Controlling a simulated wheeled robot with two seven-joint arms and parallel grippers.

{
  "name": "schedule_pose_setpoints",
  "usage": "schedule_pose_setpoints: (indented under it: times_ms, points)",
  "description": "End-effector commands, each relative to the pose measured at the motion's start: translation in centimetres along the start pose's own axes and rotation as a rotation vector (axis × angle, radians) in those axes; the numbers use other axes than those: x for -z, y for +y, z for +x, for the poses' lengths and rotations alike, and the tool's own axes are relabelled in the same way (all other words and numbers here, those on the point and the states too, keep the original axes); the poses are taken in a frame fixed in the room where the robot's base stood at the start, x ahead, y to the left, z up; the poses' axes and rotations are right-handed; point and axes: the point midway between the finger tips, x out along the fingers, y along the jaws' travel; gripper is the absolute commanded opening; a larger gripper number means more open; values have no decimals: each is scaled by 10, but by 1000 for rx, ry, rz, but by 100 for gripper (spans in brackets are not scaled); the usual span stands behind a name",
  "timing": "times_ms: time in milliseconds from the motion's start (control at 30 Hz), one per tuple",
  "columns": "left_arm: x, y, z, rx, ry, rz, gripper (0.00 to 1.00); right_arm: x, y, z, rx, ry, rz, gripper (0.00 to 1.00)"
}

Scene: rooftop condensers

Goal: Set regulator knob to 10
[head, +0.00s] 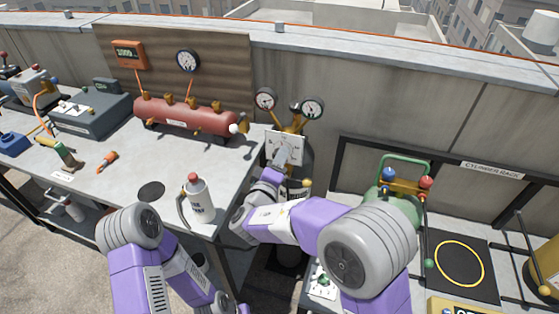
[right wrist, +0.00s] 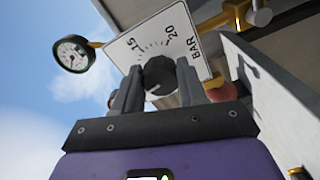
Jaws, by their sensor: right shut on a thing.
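The regulator knob (right wrist: 160,76) is dark and round, in front of a white scale plate (right wrist: 195,47) marked 15, 20 and BAR. My right gripper (right wrist: 158,86) is shut on the knob, one dark finger on each side. A pale mark shows low on the knob; the number it points to cannot be read. In the head view the plate (head: 283,136) stands below two round gauges, and my right gripper (head: 283,157) is in front of it, hiding the knob. My left arm is low in the head view; its fingers are not visible.
A white flask (head: 198,203) with a red cap stands at the workbench's front edge, left of my right arm. A red tank (head: 185,116) is at the back of the bench. A green cylinder with valves (head: 395,207) stands to the right, near the cylinder rack (head: 490,169).

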Motion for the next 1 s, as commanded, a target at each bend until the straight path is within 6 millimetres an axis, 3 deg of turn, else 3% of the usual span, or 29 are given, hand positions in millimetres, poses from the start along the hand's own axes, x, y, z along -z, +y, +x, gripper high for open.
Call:
schedule_pose_setpoints:
  times_ms: [400, 967, 1000]
  points:
    - [0, 0, 0, 0, 0, 0, 0, -1, 2, 2, -8, -3, 190, 11]
    - [0, 0, 0, 0, 0, 0, 0, -1, 2, 2, -8, -3, 214, 11]
    - [0, 0, 0, 0, 0, 0, 0, -1, 2, 2, -8, -3, 214, 47]
